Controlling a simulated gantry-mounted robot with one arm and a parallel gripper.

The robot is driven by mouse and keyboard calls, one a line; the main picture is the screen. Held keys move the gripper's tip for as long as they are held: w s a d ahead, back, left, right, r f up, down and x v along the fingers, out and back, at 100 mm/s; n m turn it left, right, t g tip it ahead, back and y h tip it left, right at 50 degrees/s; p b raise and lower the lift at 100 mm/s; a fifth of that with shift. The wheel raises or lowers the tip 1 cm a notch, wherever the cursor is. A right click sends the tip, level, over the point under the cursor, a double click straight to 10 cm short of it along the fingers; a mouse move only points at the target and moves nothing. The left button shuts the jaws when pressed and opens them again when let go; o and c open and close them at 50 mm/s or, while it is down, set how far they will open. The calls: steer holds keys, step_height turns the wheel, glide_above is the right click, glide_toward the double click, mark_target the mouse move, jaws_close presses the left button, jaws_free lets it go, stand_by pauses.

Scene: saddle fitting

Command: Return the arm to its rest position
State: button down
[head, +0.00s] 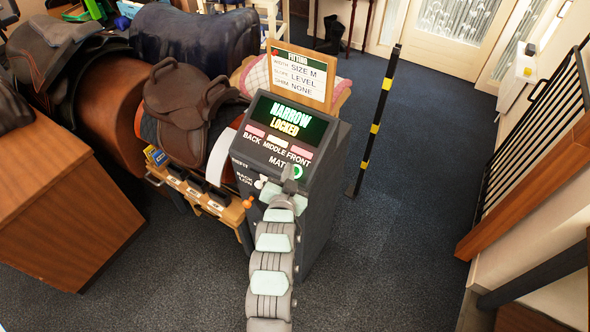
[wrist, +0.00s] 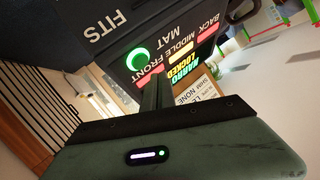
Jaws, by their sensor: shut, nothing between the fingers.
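My arm reaches up from the bottom of the head view, and my gripper (head: 289,172) is at the front face of the dark console (head: 322,185), close to its green ring light (head: 297,172). In the wrist view my gripper (wrist: 157,82) has its dark fingers together with nothing between them. The green ring light (wrist: 139,59) is beside the fingertips there; I cannot tell whether they touch the panel. The console screen (head: 287,118) reads NARROW LOCKED. Labels BACK, MIDDLE, FRONT and MAT are below it.
A wooden cabinet (head: 60,215) is at left. A black-yellow post (head: 376,125) stands behind. Carpet (head: 400,250) at right is clear.

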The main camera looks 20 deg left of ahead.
steer(key=s+r, duration=0.2)
steer(key=r+p, duration=0.1)
steer(key=r, duration=0.1)
steer(key=shift+s+a+r, duration=0.1)
steer(key=shift+s+a, duration=0.15)
steer(key=shift+s, duration=0.15)
